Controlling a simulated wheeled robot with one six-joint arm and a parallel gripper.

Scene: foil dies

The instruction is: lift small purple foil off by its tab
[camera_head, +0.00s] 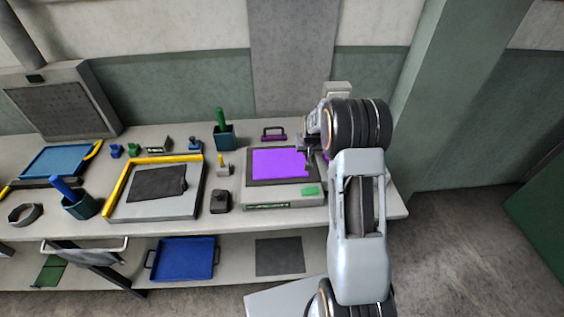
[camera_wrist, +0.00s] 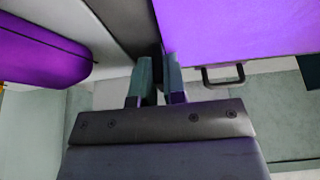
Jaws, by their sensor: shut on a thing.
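The small purple foil (camera_head: 277,164) is a bright purple sheet over a dark plate on a light press-like unit (camera_head: 285,199). In the wrist view the foil (camera_wrist: 240,25) fills the upper right, its edge by my fingertips. My gripper (camera_head: 311,154) is at the foil's right edge in the head view. In the wrist view my gripper (camera_wrist: 160,72) is shut with a narrow gap between the fingers, at the foil's edge. The tab is hidden between the fingers. I cannot tell whether the foil is clear of the plate.
A rounded purple thing (camera_wrist: 40,55) lies left of my fingers in the wrist view. A dark purple handled block (camera_head: 273,134) stands behind the unit. A yellow-edged tray (camera_head: 117,190), a dark block (camera_head: 220,202) and a teal cup (camera_head: 224,137) stand left. A blue tray (camera_head: 184,258) is on the lower shelf.

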